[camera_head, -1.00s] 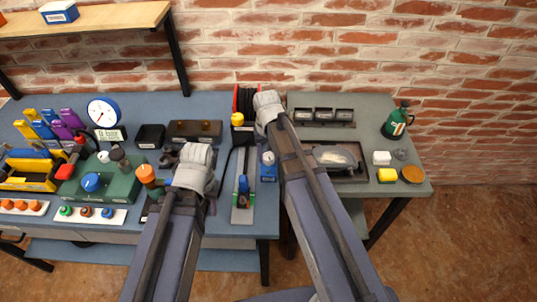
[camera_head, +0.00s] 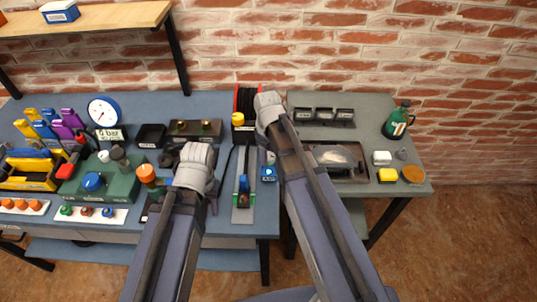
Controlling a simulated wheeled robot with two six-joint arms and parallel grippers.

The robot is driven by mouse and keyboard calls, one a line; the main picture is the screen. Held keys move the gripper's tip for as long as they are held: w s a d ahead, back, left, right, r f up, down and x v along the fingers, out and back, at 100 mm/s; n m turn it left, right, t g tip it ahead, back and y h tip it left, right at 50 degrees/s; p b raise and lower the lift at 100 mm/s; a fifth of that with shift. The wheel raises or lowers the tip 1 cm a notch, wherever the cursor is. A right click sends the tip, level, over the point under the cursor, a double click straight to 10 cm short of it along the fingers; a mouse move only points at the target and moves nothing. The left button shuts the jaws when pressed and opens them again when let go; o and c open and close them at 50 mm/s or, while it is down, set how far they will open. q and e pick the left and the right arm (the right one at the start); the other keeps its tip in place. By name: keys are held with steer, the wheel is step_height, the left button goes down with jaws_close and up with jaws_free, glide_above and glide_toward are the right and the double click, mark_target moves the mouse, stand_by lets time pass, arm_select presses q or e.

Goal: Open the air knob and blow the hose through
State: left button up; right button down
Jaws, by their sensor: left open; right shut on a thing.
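A blue-rimmed round gauge (camera_head: 103,111) stands at the back left, beside a small sign (camera_head: 111,135) that seems to read "0 bar". A yellow-topped black block (camera_head: 239,121) stands by a reel of black hose (camera_head: 249,99) with a red side. My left gripper (camera_head: 168,158) is open, just right of the green box, mostly covered by its wrist. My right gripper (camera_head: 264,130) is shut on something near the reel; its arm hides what.
A blue-and-green clamp-like tool (camera_head: 243,190) lies on a grey strip between my arms. A tray (camera_head: 340,163) and a green bottle (camera_head: 398,122) are on the right bench. Yellow and purple tools (camera_head: 50,125) crowd the left. A shelf (camera_head: 90,22) overhangs the back left.

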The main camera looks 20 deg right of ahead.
steer(key=shift+n, duration=1.7)
steer(key=shift+c, duration=1.4)
jaws_free()
arm_select(q)
steer(key=shift+r, duration=0.1)
arm_select(e)
steer(key=shift+r, duration=0.1)
step_height(320, 180, up, 8)
steer(key=p, duration=0.8)
steer(key=shift+s, duration=0.1)
arm_select(q)
step_height(320, 180, up, 8)
steer(key=shift+f, duration=0.2)
arm_select(e)
steer(key=shift+f, duration=0.2)
